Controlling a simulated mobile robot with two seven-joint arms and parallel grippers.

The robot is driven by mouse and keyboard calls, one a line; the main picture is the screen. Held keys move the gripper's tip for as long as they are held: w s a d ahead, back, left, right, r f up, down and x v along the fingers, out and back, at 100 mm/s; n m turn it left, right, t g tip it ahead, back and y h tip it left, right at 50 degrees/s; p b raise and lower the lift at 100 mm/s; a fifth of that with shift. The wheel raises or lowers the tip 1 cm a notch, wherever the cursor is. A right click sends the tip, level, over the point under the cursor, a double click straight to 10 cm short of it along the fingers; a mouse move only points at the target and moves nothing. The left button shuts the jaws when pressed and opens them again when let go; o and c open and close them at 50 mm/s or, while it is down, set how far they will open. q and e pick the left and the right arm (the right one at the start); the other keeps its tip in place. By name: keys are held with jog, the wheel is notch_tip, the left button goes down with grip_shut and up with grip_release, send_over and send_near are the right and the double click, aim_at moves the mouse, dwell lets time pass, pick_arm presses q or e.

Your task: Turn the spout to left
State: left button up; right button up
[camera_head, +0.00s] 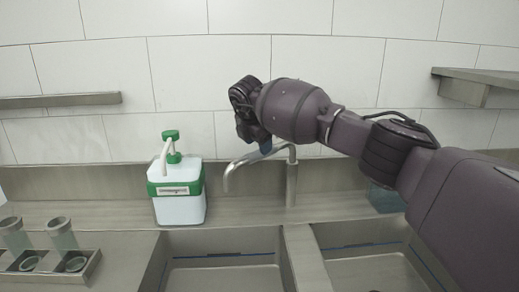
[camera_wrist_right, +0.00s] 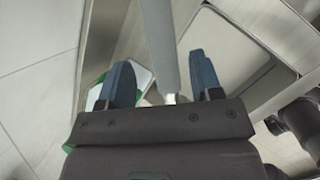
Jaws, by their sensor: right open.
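The metal spout (camera_head: 241,161) curves from its upright post (camera_head: 291,180) toward the left, and its tip hangs over the left basin. My right gripper (camera_head: 264,147) is at the upper part of the spout, with its blue fingers partly hidden by the wrist. In the right wrist view, the open fingers (camera_wrist_right: 161,65) stand on either side of the spout (camera_wrist_right: 160,35), with gaps to both fingers. I cannot tell how deep the spout sits between them. My left gripper is not in view.
A white container with a green pump (camera_head: 180,208) stands left of the spout. The left basin (camera_head: 222,276) and right basin (camera_head: 375,268) lie in front. A rack (camera_head: 90,268) with cups is at far left. A bluish object (camera_head: 385,200) is partly hidden behind my right arm.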

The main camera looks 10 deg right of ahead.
jog(key=v, duration=0.7)
jog(key=shift+a+f, duration=0.1)
